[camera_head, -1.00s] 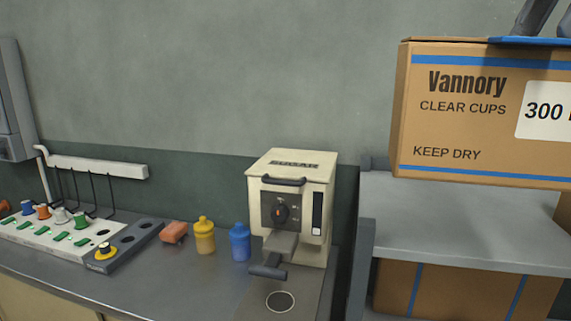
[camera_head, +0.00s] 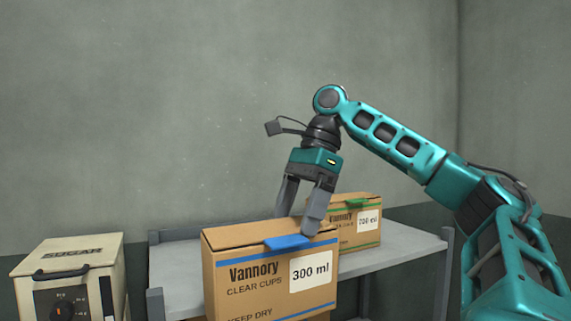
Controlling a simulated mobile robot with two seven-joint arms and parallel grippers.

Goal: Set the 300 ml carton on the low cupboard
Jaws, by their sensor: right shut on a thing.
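The 300 ml carton (camera_head: 243,294) is a brown box with a blue band, blue top tab and white label. It shows at the lower middle, in front of the grey shelf unit. My right gripper (camera_head: 300,222) comes down on its top from above, with one finger by the blue tab (camera_head: 288,242), and is shut on the carton. The low cupboard cannot be made out here. My left gripper is not in view.
A 200 ml carton (camera_head: 358,238) with green bands stands on the grey shelf (camera_head: 400,245) behind the held carton. A cream sugar machine (camera_head: 70,270) stands at the lower left. The shelf's right part is bare.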

